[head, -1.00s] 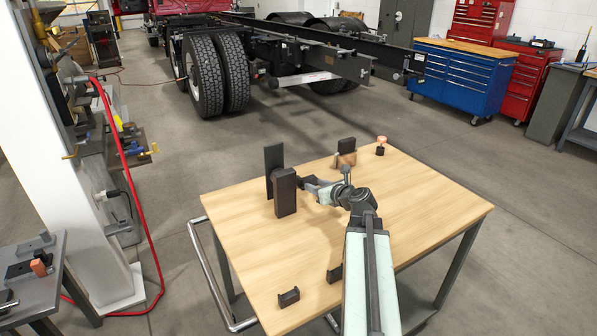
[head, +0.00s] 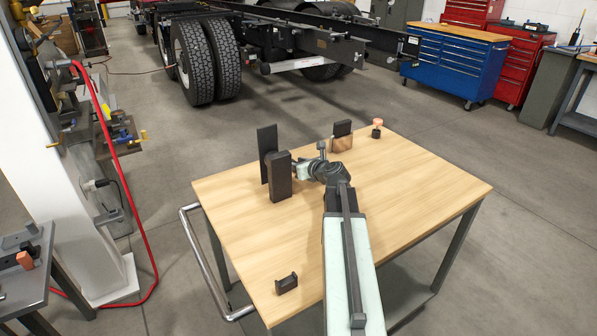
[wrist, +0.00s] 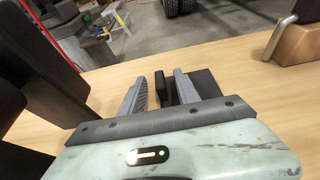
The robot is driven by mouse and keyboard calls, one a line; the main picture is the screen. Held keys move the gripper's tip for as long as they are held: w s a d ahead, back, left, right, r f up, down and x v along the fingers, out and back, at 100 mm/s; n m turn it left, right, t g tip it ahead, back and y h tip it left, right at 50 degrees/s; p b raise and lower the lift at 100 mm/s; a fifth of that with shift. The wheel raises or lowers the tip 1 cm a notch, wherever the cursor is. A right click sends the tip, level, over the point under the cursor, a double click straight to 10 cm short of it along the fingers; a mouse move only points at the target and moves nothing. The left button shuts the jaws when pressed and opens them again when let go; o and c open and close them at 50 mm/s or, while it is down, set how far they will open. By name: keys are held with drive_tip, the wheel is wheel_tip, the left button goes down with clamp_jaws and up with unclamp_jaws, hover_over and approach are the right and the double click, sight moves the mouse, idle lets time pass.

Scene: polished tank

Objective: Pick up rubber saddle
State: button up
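In the wrist view a small black piece, seemingly a rubber saddle (wrist: 207,82), lies on the wooden table just ahead of my gripper (wrist: 160,75). One upright wall of it shows between my two grey fingers, and the rest extends behind and right of the right finger. The fingers are apart, with gaps beside the wall. In the head view my gripper (head: 303,170) is low over the table, right of a tall dark block; the piece ahead of it cannot be made out there. A similar small black saddle-shaped piece (head: 287,284) sits at the table's front left.
Two tall dark blocks, one in front (head: 279,178) and a thinner one behind (head: 266,140), stand close left of my gripper. A wooden block with a dark piece (head: 341,142) and a copper-topped item (head: 377,127) stand at the back. The table's right side (head: 430,190) is clear.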

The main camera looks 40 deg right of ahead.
drive_tip(key=shift+w, duration=0.15)
clamp_jaws()
wheel_tip(320, 180, up, 10)
drive_tip(key=p, duration=1)
